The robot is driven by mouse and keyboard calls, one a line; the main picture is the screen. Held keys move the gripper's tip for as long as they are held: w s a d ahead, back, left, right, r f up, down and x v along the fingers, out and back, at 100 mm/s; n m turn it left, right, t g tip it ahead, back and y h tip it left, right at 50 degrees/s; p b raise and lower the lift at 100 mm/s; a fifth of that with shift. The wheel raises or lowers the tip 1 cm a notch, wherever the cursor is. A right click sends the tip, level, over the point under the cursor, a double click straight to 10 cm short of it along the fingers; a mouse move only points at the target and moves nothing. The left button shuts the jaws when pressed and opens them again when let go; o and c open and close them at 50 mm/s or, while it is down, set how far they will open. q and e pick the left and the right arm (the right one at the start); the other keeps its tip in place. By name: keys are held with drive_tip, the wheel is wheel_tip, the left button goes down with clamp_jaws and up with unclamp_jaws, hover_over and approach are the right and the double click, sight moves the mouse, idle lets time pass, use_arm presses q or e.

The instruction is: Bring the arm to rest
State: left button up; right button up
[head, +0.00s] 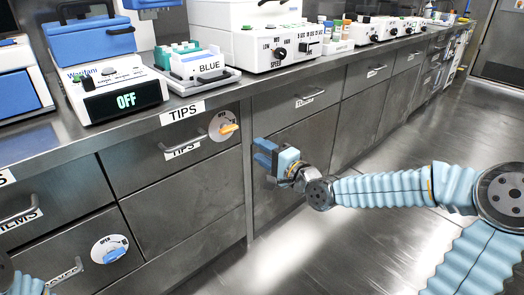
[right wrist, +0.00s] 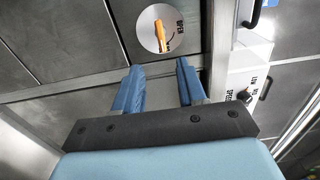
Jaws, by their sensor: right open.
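My right arm (head: 385,190) comes in from the right, clad in a pale blue ribbed sleeve, and reaches left in front of the steel drawers. Its gripper (head: 266,155) is in front of the cabinet, just right of the TIPS drawer, and holds nothing. In the right wrist view the gripper (right wrist: 158,85) shows two blue fingers standing apart with an empty gap. A round dial with an orange knob (right wrist: 160,30) lies beyond the fingertips. A piece of my left arm (head: 25,284) shows at the lower left corner; its gripper is out of frame.
The TIPS drawer has an orange knob (head: 228,128); a lower drawer has a blue knob (head: 112,254). The floor (head: 345,250) is clear.

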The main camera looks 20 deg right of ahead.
drive_tip(key=s+a+f+n+g+p, duration=0.1)
drive_tip(key=s+a+f+n+g, duration=0.2)
drive_tip(key=f, duration=0.5)
drive_tip(key=s+a+f+n+g+p, duration=0.1)
drive_tip(key=s+a+f+g, duration=0.2)
drive_tip(key=a+f, duration=0.45)
drive_tip(key=s+a+f+n+g+p, duration=0.1)
drive_tip(key=s+a+f+n+g, duration=0.15)
drive_tip(key=f, duration=0.75)
drive_tip(key=s+f+n+g+h+p, duration=0.1)
drive_tip(key=s+f+n+g, duration=0.1)
drive_tip(key=s+f+g, duration=0.2)
drive_tip(key=s+f+n+g+h+p, duration=0.1)
drive_tip(key=s+f+n+g, duration=0.2)
drive_tip(key=s+f, duration=0.5)
drive_tip(key=s, duration=0.5)
drive_tip(key=shift+f+n+g, duration=0.25)
drive_tip(key=shift+n+g, duration=0.1)
